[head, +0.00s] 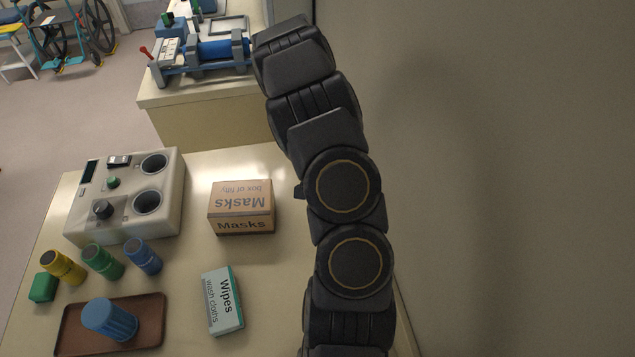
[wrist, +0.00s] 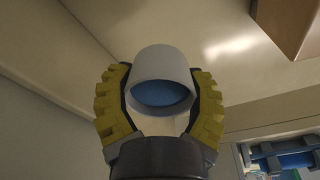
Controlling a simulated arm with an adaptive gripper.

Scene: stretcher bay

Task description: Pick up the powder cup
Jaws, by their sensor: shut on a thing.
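In the wrist view, my gripper (wrist: 161,78) has its two yellow ribbed fingers shut on the powder cup (wrist: 160,66), one on each side. The cup is pale grey-white, and its wide opening faces the camera. Blue shows inside the opening. The fingers and the cup do not show in the head view, where my dark arm covers the middle right.
The table (head: 200,167) holds a two-well machine (head: 130,205), a Masks box (head: 241,208), a Wipes box (head: 222,300), and yellow, green and blue pots. A blue ribbed cup (head: 109,319) stands on a brown tray (head: 150,312). Behind is a bench with a blue-cylinder device (head: 222,49).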

